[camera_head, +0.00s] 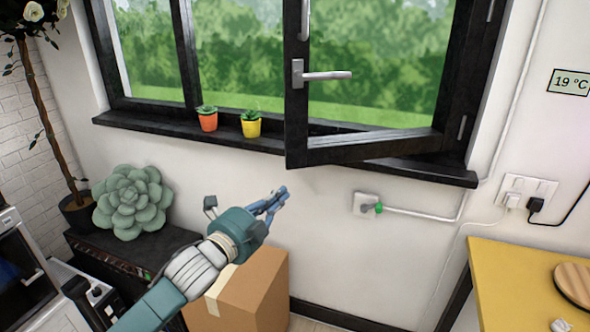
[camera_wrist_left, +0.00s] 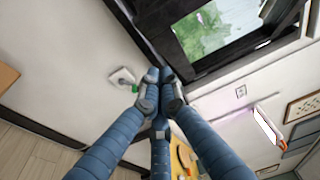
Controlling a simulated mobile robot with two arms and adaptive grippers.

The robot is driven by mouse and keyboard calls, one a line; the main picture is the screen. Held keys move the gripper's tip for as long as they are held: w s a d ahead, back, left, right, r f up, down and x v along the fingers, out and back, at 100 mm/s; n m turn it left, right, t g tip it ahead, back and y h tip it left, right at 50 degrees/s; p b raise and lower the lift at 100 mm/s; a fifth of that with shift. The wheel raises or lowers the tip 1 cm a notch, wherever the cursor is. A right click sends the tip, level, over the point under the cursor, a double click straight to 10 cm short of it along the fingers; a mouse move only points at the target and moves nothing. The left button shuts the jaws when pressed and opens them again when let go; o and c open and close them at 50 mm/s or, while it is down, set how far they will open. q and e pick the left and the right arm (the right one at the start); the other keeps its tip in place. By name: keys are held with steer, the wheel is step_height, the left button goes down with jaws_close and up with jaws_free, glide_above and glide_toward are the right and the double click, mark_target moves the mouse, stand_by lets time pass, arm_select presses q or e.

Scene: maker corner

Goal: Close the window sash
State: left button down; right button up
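The window sash (camera_head: 375,146) is a black-framed pane hinged at its right side. It stands open into the room, its lower left corner jutting out over the sill. Its silver handle (camera_head: 325,76) sits on the left stile and its lever points right, level. My left gripper (camera_head: 276,200) is below the sill, in front of the wall, lower and a little left of the sash's free corner, apart from it. In the left wrist view its blue fingers (camera_wrist_left: 158,76) meet at the tips, with nothing seen between them. The sash's dark frame shows above the fingers there. My right gripper is not in view.
An orange pot (camera_head: 208,120) and a yellow pot (camera_head: 251,125) with small plants stand on the black sill (camera_head: 180,133), left of the sash. A cardboard box (camera_head: 255,290) stands below my left arm.

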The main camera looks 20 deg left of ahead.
arm_select(q)
steer(key=p, duration=0.2)
glide_toward(304, 164)
steer(key=d, duration=0.3)
steer(key=shift+w+a+p, duration=0.3)
steer(key=shift+w, duration=0.55)
steer(key=shift+w+a+p, duration=0.25)
steer(key=shift+w+a, duration=0.1)
steer(key=shift+w, duration=0.45)
steer(key=shift+w+a+p, duration=0.3)
steer(key=shift+w, duration=0.55)
